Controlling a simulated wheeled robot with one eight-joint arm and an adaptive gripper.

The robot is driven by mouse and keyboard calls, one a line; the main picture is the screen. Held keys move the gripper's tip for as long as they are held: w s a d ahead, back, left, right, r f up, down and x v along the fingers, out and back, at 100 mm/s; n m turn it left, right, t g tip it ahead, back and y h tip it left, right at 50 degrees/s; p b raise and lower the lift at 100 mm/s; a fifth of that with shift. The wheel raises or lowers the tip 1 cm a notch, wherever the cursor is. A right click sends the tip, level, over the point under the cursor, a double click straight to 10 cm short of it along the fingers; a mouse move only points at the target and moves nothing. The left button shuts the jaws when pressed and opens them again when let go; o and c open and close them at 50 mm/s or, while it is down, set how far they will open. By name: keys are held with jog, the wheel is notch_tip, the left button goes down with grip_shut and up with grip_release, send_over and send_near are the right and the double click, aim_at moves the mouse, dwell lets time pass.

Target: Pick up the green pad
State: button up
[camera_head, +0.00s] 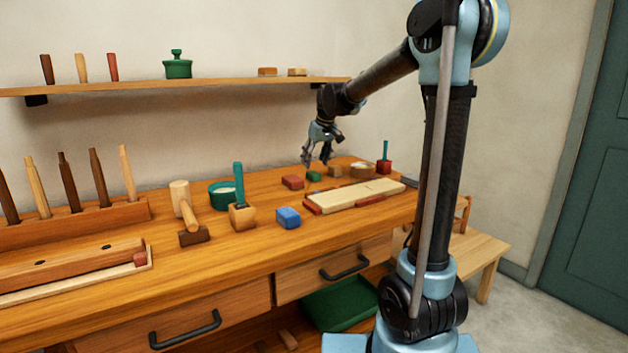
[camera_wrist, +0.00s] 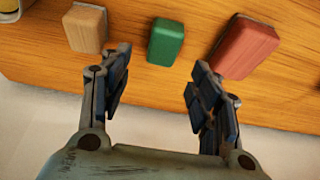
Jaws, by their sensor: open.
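The green pad (camera_head: 314,176) is a small block lying on the wooden workbench (camera_head: 120,265), towards its back right. In the wrist view the green pad (camera_wrist: 166,42) lies between a tan block (camera_wrist: 86,28) on the left and a red block (camera_wrist: 244,46) on the right. My gripper (camera_head: 316,163) hangs above the bench over the green pad. In the wrist view my gripper (camera_wrist: 160,85) has its two fingers wide apart with nothing between them. The green pad lies just beyond the fingertips, roughly centred on the gap, and is not touched.
The red block (camera_head: 292,182) and tan block (camera_head: 335,171) stand close on either side of the pad. A blue block (camera_head: 288,218), a pale board (camera_head: 355,196) and a round green bowl (camera_head: 222,194) lie nearby. A shelf (camera_head: 200,83) runs along the wall above.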

aim_at(312, 172)
jog(key=shift+x, duration=2.85)
jog(key=c, duration=1.2)
